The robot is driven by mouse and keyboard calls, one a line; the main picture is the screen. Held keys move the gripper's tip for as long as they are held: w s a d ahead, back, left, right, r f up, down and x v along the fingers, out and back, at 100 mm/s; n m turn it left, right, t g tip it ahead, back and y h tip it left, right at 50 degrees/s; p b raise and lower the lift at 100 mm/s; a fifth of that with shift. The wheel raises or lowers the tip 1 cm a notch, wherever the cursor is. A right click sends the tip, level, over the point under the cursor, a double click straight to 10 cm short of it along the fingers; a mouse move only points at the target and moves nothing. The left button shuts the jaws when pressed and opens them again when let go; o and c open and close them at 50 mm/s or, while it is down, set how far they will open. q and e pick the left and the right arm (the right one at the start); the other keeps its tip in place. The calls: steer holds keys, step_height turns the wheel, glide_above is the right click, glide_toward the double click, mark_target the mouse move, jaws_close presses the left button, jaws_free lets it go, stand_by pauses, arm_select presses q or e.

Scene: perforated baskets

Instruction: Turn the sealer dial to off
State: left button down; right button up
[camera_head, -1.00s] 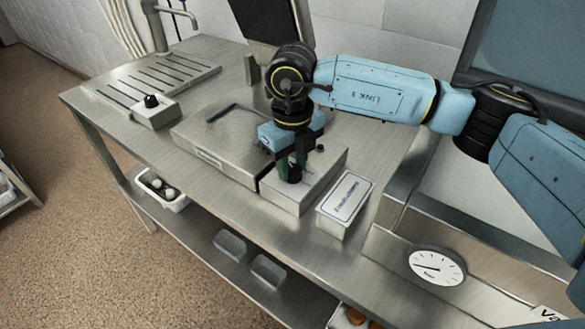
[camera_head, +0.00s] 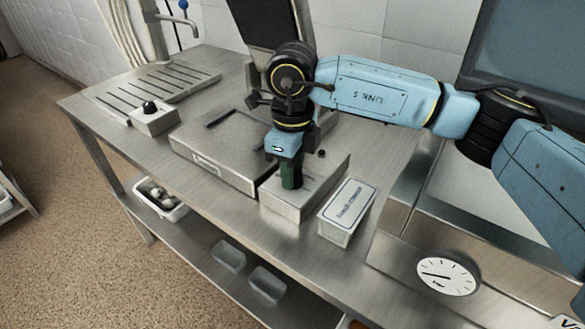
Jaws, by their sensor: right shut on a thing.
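The sealer is a grey metal box (camera_head: 222,150) on the steel table, with a lower control block (camera_head: 322,188) at its right front. My right gripper (camera_head: 291,178) points down onto the top of this block. Its green fingers are shut on the dial, and one finger lies in front of the other from here. The dial itself is hidden behind the fingers, so its setting cannot be read. My left gripper is not in view.
A white labelled box (camera_head: 345,212) stands close to the right of the control block. A small box with a black knob (camera_head: 151,108) stands at the left. A round white gauge (camera_head: 448,273) is at the lower right. The front table strip is clear.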

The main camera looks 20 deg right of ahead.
steer(key=shift+r, duration=0.1)
steer(key=o, duration=1)
steer(key=shift+c, duration=0.2)
steer(key=shift+r, duration=0.35)
step_height(320, 180, up, 5)
steer(key=shift+f+p, duration=0.1)
steer(key=shift+p, duration=0.3)
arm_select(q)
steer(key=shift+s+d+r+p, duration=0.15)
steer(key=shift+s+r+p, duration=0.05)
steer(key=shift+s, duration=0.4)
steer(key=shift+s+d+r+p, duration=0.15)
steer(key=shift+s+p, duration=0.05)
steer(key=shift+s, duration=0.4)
arm_select(e)
step_height(320, 180, up, 8)
steer(key=shift+f, duration=0.2)
